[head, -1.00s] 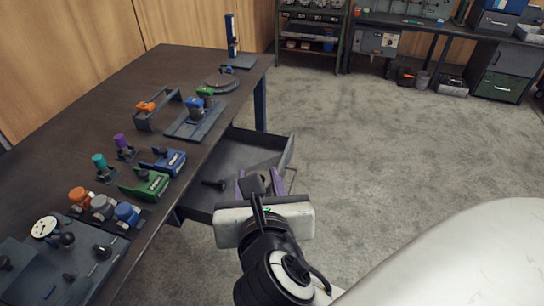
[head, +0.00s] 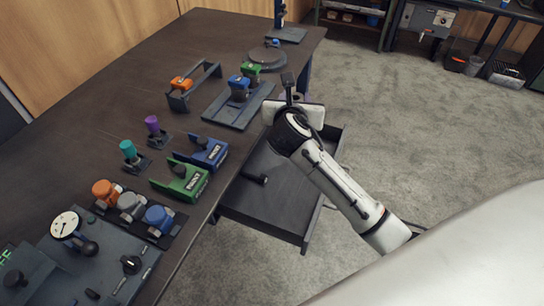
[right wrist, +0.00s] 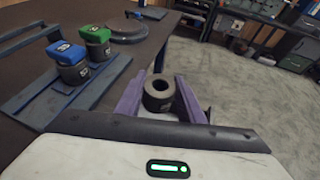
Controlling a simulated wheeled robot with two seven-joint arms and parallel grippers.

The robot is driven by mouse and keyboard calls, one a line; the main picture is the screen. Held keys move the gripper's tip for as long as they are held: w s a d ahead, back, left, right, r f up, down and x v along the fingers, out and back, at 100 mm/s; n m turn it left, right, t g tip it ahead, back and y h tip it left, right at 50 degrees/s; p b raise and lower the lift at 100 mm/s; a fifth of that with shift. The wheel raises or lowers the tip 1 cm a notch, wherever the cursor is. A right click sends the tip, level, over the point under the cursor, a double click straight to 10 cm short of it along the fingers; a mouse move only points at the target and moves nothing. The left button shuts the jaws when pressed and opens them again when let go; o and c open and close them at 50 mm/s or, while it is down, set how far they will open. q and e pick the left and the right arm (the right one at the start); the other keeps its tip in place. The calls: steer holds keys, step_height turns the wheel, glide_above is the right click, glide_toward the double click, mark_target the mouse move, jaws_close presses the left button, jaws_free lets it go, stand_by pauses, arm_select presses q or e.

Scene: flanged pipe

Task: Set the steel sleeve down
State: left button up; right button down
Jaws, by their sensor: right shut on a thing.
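The steel sleeve (right wrist: 158,94) is a short dark grey ring with a round hole, its open end facing up in the right wrist view. My right gripper (right wrist: 160,86) is shut on it, with one purple finger on each side. In the head view my right gripper (head: 297,98) is just off the table's right edge, near the open drawer's far end. There its own body hides most of the fingers and the sleeve. My left gripper is not in view.
A blue base plate (head: 226,112) holds a blue-topped and a green-topped grey cylinder near the table edge. A round grey disc (head: 268,60) lies beyond it. The open drawer (head: 270,205) juts out below the table edge, with a dark handled part inside. Carpet is clear to the right.

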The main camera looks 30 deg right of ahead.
step_height(320, 180, down, 13)
steer(key=b, duration=0.3)
steer(key=shift+s, duration=0.1)
steer(key=shift+f, duration=0.4)
step_height(320, 180, down, 4)
steer(key=shift+r+b, duration=0.25)
steer(key=shift+b, duration=0.4)
steer(key=shift+r, duration=0.1)
steer(key=c, duration=1.2)
jaws_free()
steer(key=shift+f, duration=0.2)
steer(key=shift+r, duration=0.15)
steer(key=shift+s+a+r, duration=0.15)
steer(key=shift+s+a, duration=0.1)
steer(key=shift+s, duration=0.05)
steer(key=p+v, duration=0.2)
steer(key=v, duration=0.9)
steer(key=shift+s+r, duration=0.1)
